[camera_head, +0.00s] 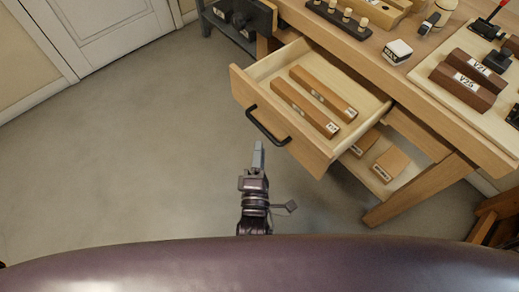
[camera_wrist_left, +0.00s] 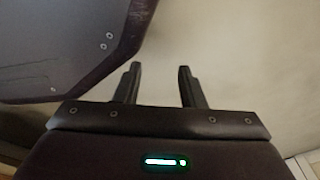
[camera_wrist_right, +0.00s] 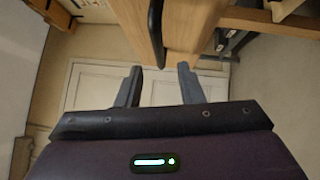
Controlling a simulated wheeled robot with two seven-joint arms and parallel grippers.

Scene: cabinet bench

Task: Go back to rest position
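My right gripper (camera_head: 258,157) is in front of the open drawer (camera_head: 244,86) in the head view, a little below its black handle (camera_head: 266,127) in the picture and apart from it. In the right wrist view its two fingers (camera_wrist_right: 158,87) stand apart with nothing between them. The handle also shows in the right wrist view (camera_wrist_right: 156,30), beyond the fingers. My left gripper (camera_wrist_left: 160,86) shows only in its own wrist view; its fingers are apart and empty, over plain floor. The left arm is not visible in the head view.
The drawer holds two long brown blocks (camera_head: 305,106) (camera_head: 323,92). The bench top (camera_head: 365,45) above carries labelled blocks (camera_head: 460,86), a white-topped box (camera_head: 397,52) and small tools. A lower shelf (camera_head: 372,178) holds more blocks. Bare floor (camera_head: 130,150) lies left, before a white door (camera_head: 105,35).

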